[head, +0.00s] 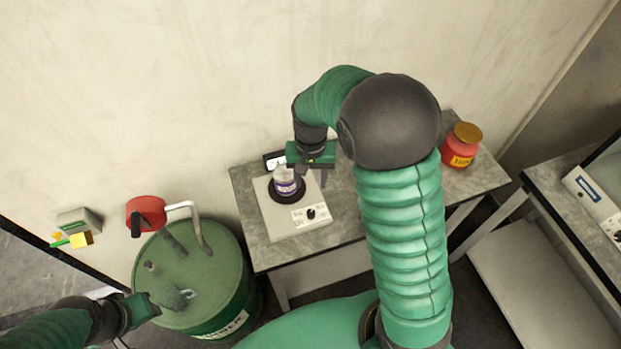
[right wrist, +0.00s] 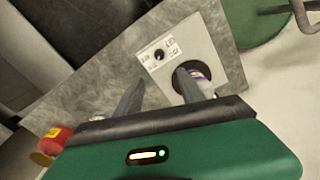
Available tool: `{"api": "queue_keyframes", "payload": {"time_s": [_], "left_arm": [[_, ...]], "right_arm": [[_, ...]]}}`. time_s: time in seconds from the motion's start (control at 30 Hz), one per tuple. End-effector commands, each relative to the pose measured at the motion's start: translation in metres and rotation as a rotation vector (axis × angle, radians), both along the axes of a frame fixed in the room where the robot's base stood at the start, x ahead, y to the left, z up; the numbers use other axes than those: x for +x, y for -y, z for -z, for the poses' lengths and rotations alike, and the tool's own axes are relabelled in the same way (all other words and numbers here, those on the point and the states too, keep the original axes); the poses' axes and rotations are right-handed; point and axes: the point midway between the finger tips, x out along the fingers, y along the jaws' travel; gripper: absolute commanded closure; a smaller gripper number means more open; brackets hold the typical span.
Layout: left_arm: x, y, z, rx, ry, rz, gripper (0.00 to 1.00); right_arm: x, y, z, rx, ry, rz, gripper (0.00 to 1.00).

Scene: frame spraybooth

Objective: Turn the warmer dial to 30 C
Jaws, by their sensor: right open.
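The warmer (head: 272,218) is a pale flat box on the grey table, with a dark round plate. A small black dial (head: 311,213) sits on its white marked panel at the front right; its setting is too small to read. A jar (head: 285,184) with a purple label stands on the round plate. My right gripper (head: 306,174) is open and empty above the back of the warmer, beside the jar. In the right wrist view the dial (right wrist: 159,54) shows beyond the gap between the fingers (right wrist: 158,92), apart from them; one finger partly hides the jar (right wrist: 205,84).
A small display (head: 275,161) stands behind the warmer. A red jar (head: 461,146) is at the table's right end. A green drum (head: 205,270) stands left of the table, with my left gripper (head: 165,303) over it. The wall is close behind.

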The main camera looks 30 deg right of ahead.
Motion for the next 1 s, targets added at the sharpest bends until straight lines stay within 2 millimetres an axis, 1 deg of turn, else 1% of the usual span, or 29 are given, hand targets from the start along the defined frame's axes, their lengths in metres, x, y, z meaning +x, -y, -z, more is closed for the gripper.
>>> {"api": "queue_keyframes", "payload": {"time_s": [0.1, 0.37, 0.43, 0.47, 0.5, 0.57, 0.6, 0.7, 0.73, 0.8, 0.87, 0.97, 1.0], "left_arm": [[0.0, 0.0, 0.001, 0.0, 0.0, 0.0, 0.64], [0.0, 0.0, -0.001, 0.0, 0.0, 0.0, 0.64], [0.0, 0.0, -0.011, 0.0, 0.0, 0.0, 0.64], [0.0, 0.0, -0.018, 0.0, 0.0, 0.0, 0.64], [0.0, 0.0, -0.028, 0.0, 0.0, 0.0, 0.64], [0.0, 0.0, -0.041, 0.0, 0.0, 0.0, 0.64], [0.0, 0.0, -0.049, 0.0, 0.001, 0.0, 0.64], [0.0, 0.0, -0.059, 0.0, 0.001, 0.0, 0.64], [0.0, 0.0, -0.06, 0.0, 0.0, 0.0, 0.64], [0.0, 0.0, -0.06, 0.0, 0.0, 0.0, 0.64], [0.0, 0.0, -0.06, 0.0, 0.0, 0.0, 0.64], [0.0, 0.0, -0.065, 0.0, 0.0, 0.0, 0.64], [0.0, 0.0, -0.068, 0.0, 0.0, 0.0, 0.64]], "right_arm": [[0.0, 0.0, -0.006, -0.001, 0.001, 0.0, 0.54], [0.0, -0.001, -0.007, -0.004, -0.007, -0.022, 0.55], [0.001, -0.009, -0.008, -0.023, -0.052, -0.184, 0.55], [0.002, -0.015, -0.008, -0.036, -0.087, -0.309, 0.55], [0.004, -0.023, -0.008, -0.054, -0.145, -0.517, 0.55], [0.009, -0.036, -0.006, -0.076, -0.236, -0.857, 0.55], [0.014, -0.044, -0.005, -0.084, -0.292, -1.067, 0.55], [0.026, -0.058, -0.001, -0.094, -0.39, -1.454, 0.55], [0.028, -0.061, 0.0, -0.096, -0.41, -1.523, 0.55], [0.031, -0.062, 0.004, -0.1, -0.431, -1.607, 0.55], [0.03, -0.06, 0.01, -0.101, -0.435, -1.62, 0.55], [0.025, -0.054, 0.025, -0.099, -0.437, -1.615, 0.55], [0.023, -0.051, 0.034, -0.099, -0.437, -1.615, 0.55]]}}
